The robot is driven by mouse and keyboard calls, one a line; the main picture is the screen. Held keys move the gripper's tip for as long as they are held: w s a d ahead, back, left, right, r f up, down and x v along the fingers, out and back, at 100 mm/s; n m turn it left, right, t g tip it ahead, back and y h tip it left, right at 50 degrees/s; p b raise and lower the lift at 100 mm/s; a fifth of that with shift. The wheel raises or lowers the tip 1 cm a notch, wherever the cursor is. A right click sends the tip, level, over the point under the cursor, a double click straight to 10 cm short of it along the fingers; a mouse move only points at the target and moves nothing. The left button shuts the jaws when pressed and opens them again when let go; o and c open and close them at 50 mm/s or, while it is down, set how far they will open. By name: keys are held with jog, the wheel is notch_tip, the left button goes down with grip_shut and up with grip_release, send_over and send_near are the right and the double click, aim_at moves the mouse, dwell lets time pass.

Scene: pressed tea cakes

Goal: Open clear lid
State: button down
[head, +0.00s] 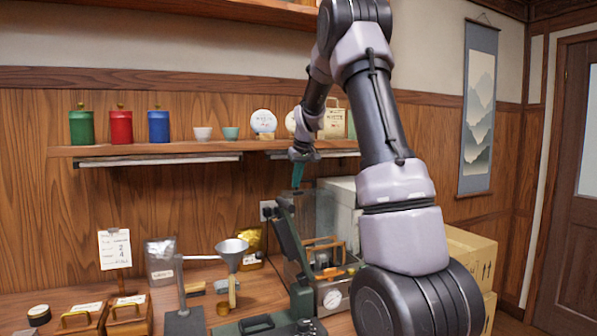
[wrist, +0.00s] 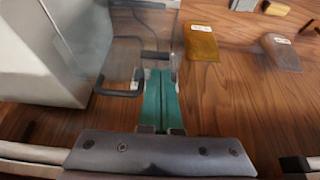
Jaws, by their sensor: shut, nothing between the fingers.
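The clear lid (head: 322,212) shows in the head view as a see-through pane standing above the metal machine with a gauge (head: 332,298). In the wrist view the clear lid (wrist: 112,45) fills the upper left, with a dark loop handle near its edge. My gripper (head: 297,182) points down with teal fingers, just left of and above the lid in the head view. In the wrist view my gripper (wrist: 160,75) is shut and empty, its tips overlapping the right end of the lid's dark frame. I cannot tell whether they touch it.
A dark green arm (head: 289,238) slants up beside the machine. A white box (head: 344,200) stands behind it. A funnel on a stand (head: 231,252) and small wooden boxes (head: 129,316) are to the left. A shelf (head: 230,148) runs along the wall.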

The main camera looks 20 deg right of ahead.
jog(key=shift+x, duration=1.4)
jog(key=s, duration=0.4)
jog(key=s+f, duration=0.1)
jog(key=s, duration=0.1)
jog(key=shift+s+f, duration=0.1)
jog(key=shift+s, duration=0.05)
